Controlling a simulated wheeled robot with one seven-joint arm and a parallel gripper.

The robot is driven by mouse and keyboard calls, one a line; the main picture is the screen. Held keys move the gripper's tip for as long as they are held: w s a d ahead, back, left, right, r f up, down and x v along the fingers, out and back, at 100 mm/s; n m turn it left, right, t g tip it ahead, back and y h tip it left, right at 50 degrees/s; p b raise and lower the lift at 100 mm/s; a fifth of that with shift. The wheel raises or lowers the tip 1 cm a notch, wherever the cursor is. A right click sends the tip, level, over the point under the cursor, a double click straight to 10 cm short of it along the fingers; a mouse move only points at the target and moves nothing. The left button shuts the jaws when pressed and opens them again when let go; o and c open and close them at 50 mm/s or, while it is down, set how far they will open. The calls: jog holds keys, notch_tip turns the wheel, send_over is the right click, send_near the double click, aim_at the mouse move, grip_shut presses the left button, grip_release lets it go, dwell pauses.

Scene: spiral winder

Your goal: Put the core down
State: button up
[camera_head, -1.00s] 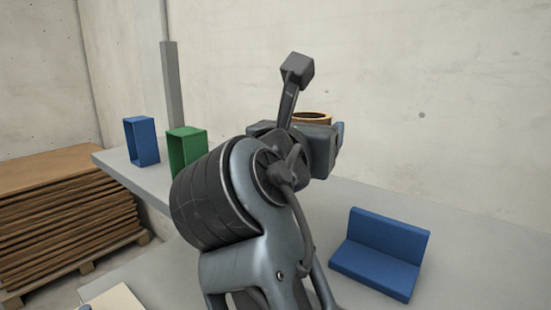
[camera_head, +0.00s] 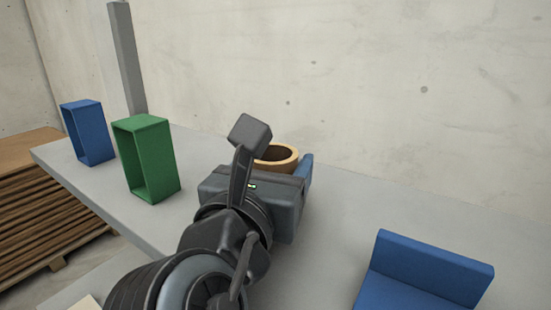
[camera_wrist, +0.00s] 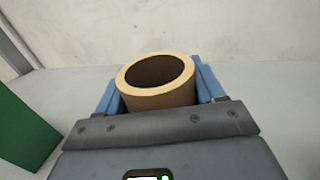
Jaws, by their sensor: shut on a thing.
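The core (camera_wrist: 158,101) is a tan, thick-walled hollow tube. In the wrist view it stands upright, open end up, between the two blue fingers of my gripper (camera_wrist: 157,88). My gripper is shut on it. In the head view only the core's upper rim (camera_head: 277,153) shows behind my gripper (camera_head: 285,172), with one blue finger to its right. My wrist hides the core's lower part, so I cannot tell whether its bottom touches the grey table (camera_head: 330,255).
A green open box frame (camera_head: 150,160) and a blue one (camera_head: 88,132) stand on the table to the left. A blue L-shaped holder (camera_head: 425,275) sits at the front right. A concrete wall rises behind. The table between my gripper and the holder is clear.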

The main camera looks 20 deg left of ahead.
jog(key=o, duration=1)
jog(key=shift+o, duration=0.2)
jog(key=s, duration=0.4)
jog(key=s+d+b, duration=0.1)
jog(key=s, duration=0.7)
jog(key=shift+d+b, duration=0.25)
jog(key=shift+b, duration=0.05)
